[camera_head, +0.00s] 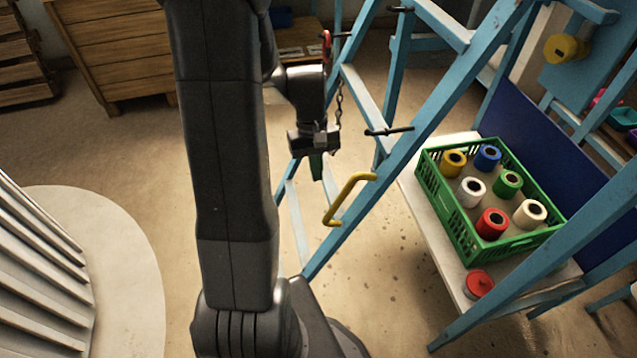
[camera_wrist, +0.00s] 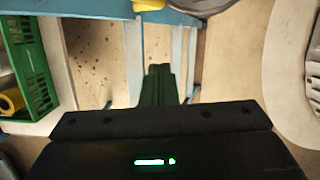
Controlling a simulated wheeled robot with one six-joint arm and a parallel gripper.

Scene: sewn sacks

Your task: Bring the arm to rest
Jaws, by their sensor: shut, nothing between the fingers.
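My arm rises upright through the middle of the head view and bends over at the top. My gripper (camera_head: 316,168) hangs down beyond the arm, in front of the blue wooden frame (camera_head: 405,150). In the wrist view its green fingers (camera_wrist: 159,82) are together, with nothing between them. The gripper appears apart from the frame and the yellow handle (camera_head: 347,198), though the exact gap cannot be told.
A green crate (camera_head: 459,229) with several thread spools stands on a pale shelf at right. A red lid (camera_head: 479,283) lies beside it. A wooden crate (camera_head: 118,52) stands at the back left. A round pale base (camera_head: 130,285) with grey slats is at left. Floor between is clear.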

